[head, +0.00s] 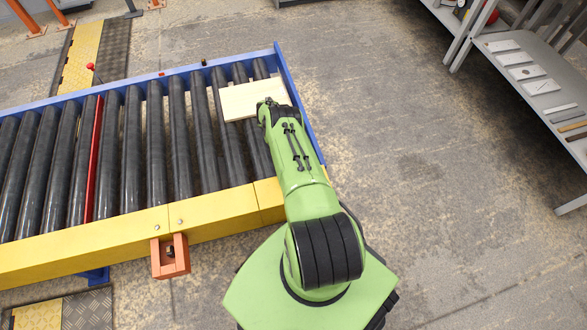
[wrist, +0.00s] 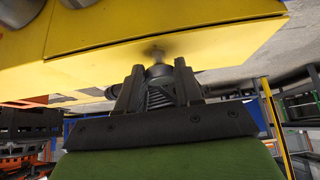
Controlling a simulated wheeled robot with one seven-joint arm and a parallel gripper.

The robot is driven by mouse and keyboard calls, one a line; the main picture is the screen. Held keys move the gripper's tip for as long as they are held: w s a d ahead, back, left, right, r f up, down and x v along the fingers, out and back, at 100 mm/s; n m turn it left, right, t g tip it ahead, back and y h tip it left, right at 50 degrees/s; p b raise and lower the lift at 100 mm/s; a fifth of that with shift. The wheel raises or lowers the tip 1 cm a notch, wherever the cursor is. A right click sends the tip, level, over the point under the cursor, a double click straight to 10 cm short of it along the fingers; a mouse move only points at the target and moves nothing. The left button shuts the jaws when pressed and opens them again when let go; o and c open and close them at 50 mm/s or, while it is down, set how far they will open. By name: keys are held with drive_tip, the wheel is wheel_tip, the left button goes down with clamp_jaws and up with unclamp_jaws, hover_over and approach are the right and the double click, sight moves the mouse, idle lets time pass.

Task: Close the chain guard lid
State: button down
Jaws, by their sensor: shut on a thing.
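The yellow chain guard (head: 215,228) runs along the near side of the roller conveyor, with a seam near its right end. In the wrist view a yellow panel (wrist: 110,68), which looks like the lid, has a small round grey knob (wrist: 157,56) on it. A thin dark line runs between this panel and the yellow face above; I cannot tell whether the lid is fully shut. My gripper (wrist: 158,78) has its two dark fingers either side of the knob's stem and is shut on it. In the head view my green arm hides the gripper and the guard's right end.
A pale board (head: 240,100) lies on the black rollers (head: 155,145) at the conveyor's right end, beside my arm. An orange bracket (head: 169,258) sticks out from the guard's front. Grey shelving (head: 500,42) stands at the upper right. The floor between is clear.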

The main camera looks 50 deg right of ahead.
drive_tip(key=shift+f+g, duration=0.3)
idle(0.5)
drive_tip(key=c, duration=0.8)
unclamp_jaws()
drive_tip(key=shift+o, duration=0.2)
drive_tip(key=shift+w+r, duration=0.1)
drive_tip(key=v, duration=0.7)
drive_tip(key=shift+d, duration=0.2)
